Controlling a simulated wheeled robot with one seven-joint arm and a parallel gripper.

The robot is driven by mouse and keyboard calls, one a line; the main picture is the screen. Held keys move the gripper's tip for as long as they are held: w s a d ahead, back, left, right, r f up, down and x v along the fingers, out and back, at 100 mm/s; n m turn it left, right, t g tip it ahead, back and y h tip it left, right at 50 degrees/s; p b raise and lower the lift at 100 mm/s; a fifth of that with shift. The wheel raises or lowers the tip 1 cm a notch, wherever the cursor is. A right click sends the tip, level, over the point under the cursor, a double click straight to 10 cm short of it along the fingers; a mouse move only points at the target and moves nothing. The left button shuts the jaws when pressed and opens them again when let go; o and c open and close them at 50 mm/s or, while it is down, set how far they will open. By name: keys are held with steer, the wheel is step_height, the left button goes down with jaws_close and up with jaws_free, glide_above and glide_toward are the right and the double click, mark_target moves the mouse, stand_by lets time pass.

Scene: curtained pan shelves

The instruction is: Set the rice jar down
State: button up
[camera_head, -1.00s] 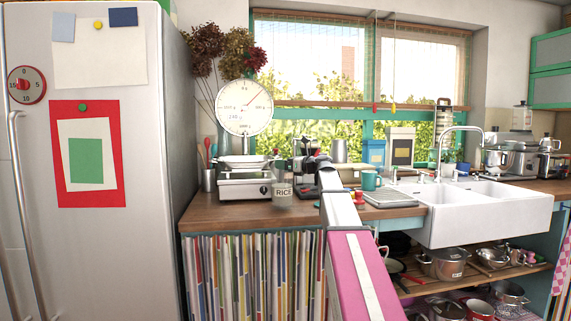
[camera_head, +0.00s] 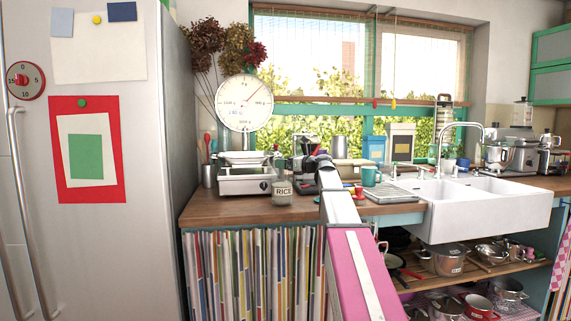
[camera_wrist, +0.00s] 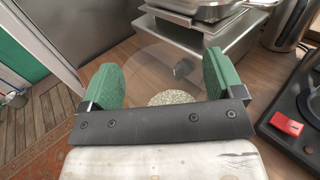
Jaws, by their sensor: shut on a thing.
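The rice jar (camera_head: 282,190) is a small clear jar with a pale label reading RICE. In the head view it is upright over the wooden counter, just right of the scale's base. In the wrist view the clear jar (camera_wrist: 160,62) stands between the green finger pads of my gripper (camera_wrist: 158,82), with pale grains (camera_wrist: 172,98) visible through it. My gripper is shut on the jar. The jar's bottom is close to the counter (camera_head: 225,211), but I cannot tell whether it touches.
The kitchen scale (camera_head: 245,181) stands close behind the jar on the left. A dark appliance (camera_head: 305,172) is just to its right. A teal mug (camera_head: 370,177) and the white sink (camera_head: 475,212) lie further right. Bare counter shows left of the jar, near the fridge (camera_head: 130,230).

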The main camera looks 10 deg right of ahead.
steer(key=shift+f, duration=0.25)
stand_by(0.3)
steer(key=o, duration=1.8)
steer(key=v, duration=1.1)
jaws_close()
